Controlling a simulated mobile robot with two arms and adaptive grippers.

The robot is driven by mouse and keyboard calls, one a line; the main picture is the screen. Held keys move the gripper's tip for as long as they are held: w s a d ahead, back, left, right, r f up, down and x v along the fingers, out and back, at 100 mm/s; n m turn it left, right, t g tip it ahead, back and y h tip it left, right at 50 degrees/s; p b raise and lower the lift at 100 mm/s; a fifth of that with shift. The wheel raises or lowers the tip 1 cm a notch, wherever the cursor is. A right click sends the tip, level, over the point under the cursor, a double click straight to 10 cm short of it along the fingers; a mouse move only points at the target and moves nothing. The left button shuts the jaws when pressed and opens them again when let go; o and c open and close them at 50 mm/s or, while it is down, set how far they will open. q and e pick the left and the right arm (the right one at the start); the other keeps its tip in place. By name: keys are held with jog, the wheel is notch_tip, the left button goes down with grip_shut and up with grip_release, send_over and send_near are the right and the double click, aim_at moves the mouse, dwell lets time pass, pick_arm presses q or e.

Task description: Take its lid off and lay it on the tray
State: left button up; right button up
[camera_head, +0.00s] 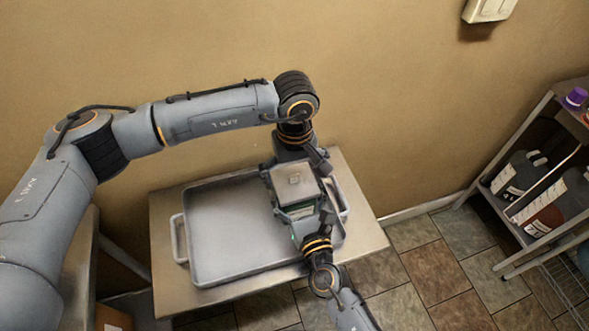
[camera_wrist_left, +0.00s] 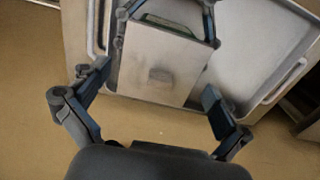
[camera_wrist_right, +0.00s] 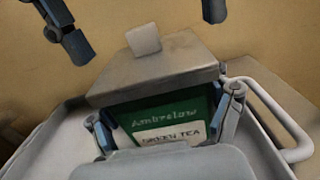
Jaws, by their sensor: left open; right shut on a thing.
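A tea tin (camera_wrist_right: 165,118) with a green label reading "GREEN TEA" is topped by a square metallic lid (camera_head: 296,182) with a small square knob (camera_wrist_right: 143,39). The lid sits on the tin. My right gripper (camera_head: 303,215) is shut on the tin's body below the lid; its fingers flank the label in the right wrist view (camera_wrist_right: 165,120). My left gripper (camera_head: 296,162) is open beside the lid on the wall side, its fingers spread and apart from the knob in the left wrist view (camera_wrist_left: 157,86). The grey tray (camera_head: 225,235) lies beneath; I cannot tell whether the tin touches it.
The tray has raised rims and a handle (camera_head: 179,238) at each end, and rests on a metal table (camera_head: 165,285). Its left part is empty. A wall (camera_head: 400,90) stands close behind. A shelf rack (camera_head: 520,235) with dark jugs (camera_head: 520,172) is at the right.

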pick_arm(q)
jog(key=shift+c, duration=0.4)
jog(key=c, duration=1.5)
pick_arm(e)
jog(key=shift+s, duration=0.1)
pick_arm(q)
jog(key=shift+s+a+f, duration=0.1)
jog(key=shift+s, duration=0.05)
jog(key=c, duration=0.5)
pick_arm(e)
jog(key=shift+a, duration=0.15)
pick_arm(q)
jog(key=shift+f, duration=0.1)
grip_shut()
pick_arm(e)
jog(key=shift+a, duration=0.1)
jog(key=shift+r, duration=0.1)
pick_arm(q)
jog(key=shift+d+r, duration=0.2)
jog(key=shift+r, duration=0.35)
jog(key=shift+a+f, duration=0.1)
jog(key=shift+a, duration=0.05)
pick_arm(e)
jog(key=shift+d, duration=0.2)
